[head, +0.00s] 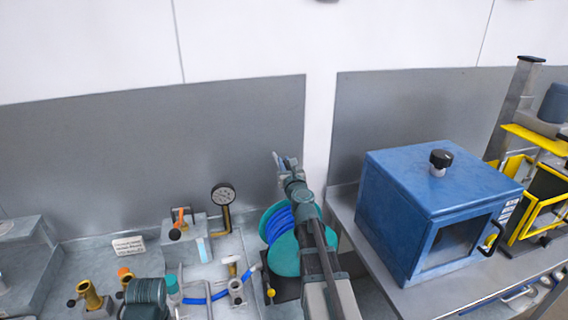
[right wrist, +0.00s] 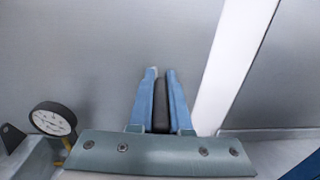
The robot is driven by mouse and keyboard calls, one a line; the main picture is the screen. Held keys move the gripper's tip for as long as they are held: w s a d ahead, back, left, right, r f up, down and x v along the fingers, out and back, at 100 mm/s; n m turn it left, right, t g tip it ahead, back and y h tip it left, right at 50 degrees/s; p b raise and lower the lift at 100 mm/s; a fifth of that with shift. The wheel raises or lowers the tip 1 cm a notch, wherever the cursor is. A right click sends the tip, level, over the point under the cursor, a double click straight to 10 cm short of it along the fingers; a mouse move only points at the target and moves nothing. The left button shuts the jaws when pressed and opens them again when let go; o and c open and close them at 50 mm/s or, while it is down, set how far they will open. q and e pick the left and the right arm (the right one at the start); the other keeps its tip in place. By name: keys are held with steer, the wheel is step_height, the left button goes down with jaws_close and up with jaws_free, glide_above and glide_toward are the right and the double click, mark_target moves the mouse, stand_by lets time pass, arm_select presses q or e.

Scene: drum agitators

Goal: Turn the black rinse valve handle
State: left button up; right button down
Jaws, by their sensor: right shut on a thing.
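My right gripper (head: 281,163) is raised above the teal and blue reel, in front of the grey wall panel. In the right wrist view its two blue fingers (right wrist: 160,100) are shut on a dark bar (right wrist: 161,108), which lies lengthwise between them. I cannot tell whether this bar is the rinse valve handle; the head view shows no clear detail there. A black knob (head: 175,234) sits by an orange valve part (head: 181,217) at the back of the bench. Another black knob (head: 71,303) is beside a brass fitting (head: 89,294). My left gripper is out of view.
A pressure gauge (head: 223,194) stands left of my right arm; it also shows in the right wrist view (right wrist: 52,119). The reel (head: 279,224) is under my arm. A blue cabinet (head: 400,205) stands on the right bench.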

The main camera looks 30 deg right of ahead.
steer(key=m+g+h, duration=0.1)
steer(key=m+h, duration=0.1)
steer(key=h, duration=0.1)
steer(key=d+m+g+h, duration=0.1)
steer(key=m+g+h, duration=0.1)
steer(key=h, duration=0.1)
steer(key=shift+s+m+g+h, duration=0.15)
steer(key=shift+m+g+h, duration=0.15)
steer(key=shift+m, duration=0.1)
steer(key=shift+s+d+m+g+h, duration=0.2)
steer(key=shift+s+m+g+h, duration=0.55)
steer(key=shift+m+g, duration=1.75)
steer(key=shift+s+d+m+g+h, duration=0.25)
steer(key=shift+m+g+h, duration=1.2)
steer(key=shift+g, duration=1.9)
steer(key=shift+s+d+m+g+h, duration=0.1)
steer(key=shift+s+m+g+h, duration=0.55)
steer(key=shift+m+g, duration=1.95)
steer(key=shift+n+g, duration=0.25)
steer(key=shift+g, duration=0.3)
steer(key=c, duration=0.9)
jaws_free()
steer(key=shift+o, duration=0.2)
steer(key=v, duration=1.3)
steer(key=shift+a, duration=0.4)
